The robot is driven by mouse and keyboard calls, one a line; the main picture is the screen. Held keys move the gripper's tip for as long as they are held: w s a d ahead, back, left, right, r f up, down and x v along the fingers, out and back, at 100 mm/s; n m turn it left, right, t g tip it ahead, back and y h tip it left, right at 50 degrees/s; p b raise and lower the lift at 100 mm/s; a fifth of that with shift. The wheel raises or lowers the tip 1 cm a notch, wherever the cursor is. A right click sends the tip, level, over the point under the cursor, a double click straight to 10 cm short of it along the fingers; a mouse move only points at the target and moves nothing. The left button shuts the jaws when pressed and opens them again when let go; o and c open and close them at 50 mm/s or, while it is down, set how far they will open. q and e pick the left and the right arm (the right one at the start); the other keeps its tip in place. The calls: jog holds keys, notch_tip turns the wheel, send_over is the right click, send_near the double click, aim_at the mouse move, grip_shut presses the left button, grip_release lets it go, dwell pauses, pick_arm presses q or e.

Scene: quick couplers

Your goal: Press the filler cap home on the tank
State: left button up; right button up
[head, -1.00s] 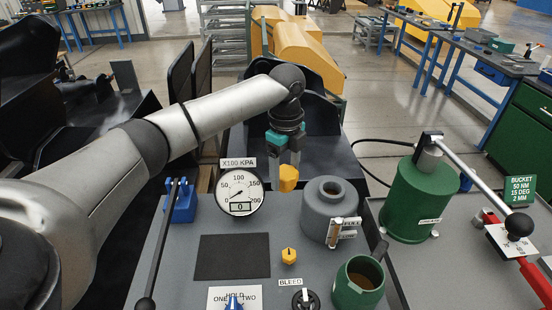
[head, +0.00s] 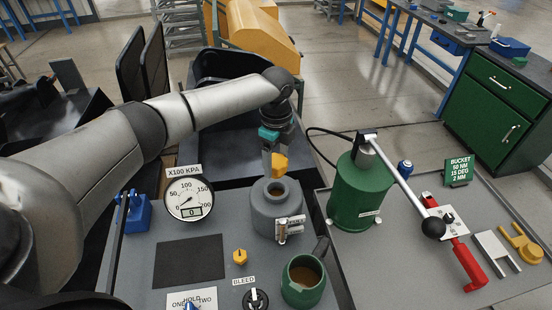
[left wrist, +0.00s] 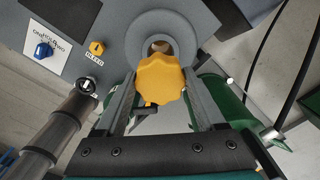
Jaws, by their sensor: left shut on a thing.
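The filler cap is a yellow, lobed knob (head: 280,165) held between the fingers of my left gripper (head: 272,160). In the left wrist view the cap (left wrist: 160,80) fills the space between the two fingers (left wrist: 160,95). The tank (head: 275,215) is a grey cylinder with a round open neck on top. The cap is just above and behind the neck in the head view, and the neck opening is still visible. In the left wrist view the cap partly covers the tank's opening (left wrist: 160,45). My right gripper is not in view.
A green pump cylinder (head: 358,195) with a long lever stands right of the tank. A green mug (head: 303,283) stands in front. A pressure gauge (head: 189,198) is at left, and a small yellow knob (head: 240,257) sits near the bleed valve (head: 255,299).

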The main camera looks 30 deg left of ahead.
pick_arm(q)
jog(key=shift+r+p, duration=0.1)
jog(key=shift+p, duration=0.35)
jog(key=shift+f+b, duration=1.75)
jog(key=shift+f, duration=1.25)
jog(key=shift+f, duration=1.4)
jog(key=o, duration=1.1)
jog(key=shift+f, duration=0.1)
notch_tip(320, 180, up, 16)
jog(key=shift+w+f+p, duration=0.1)
jog(key=shift+f+p, duration=0.1)
jog(key=shift+p, duration=0.25)
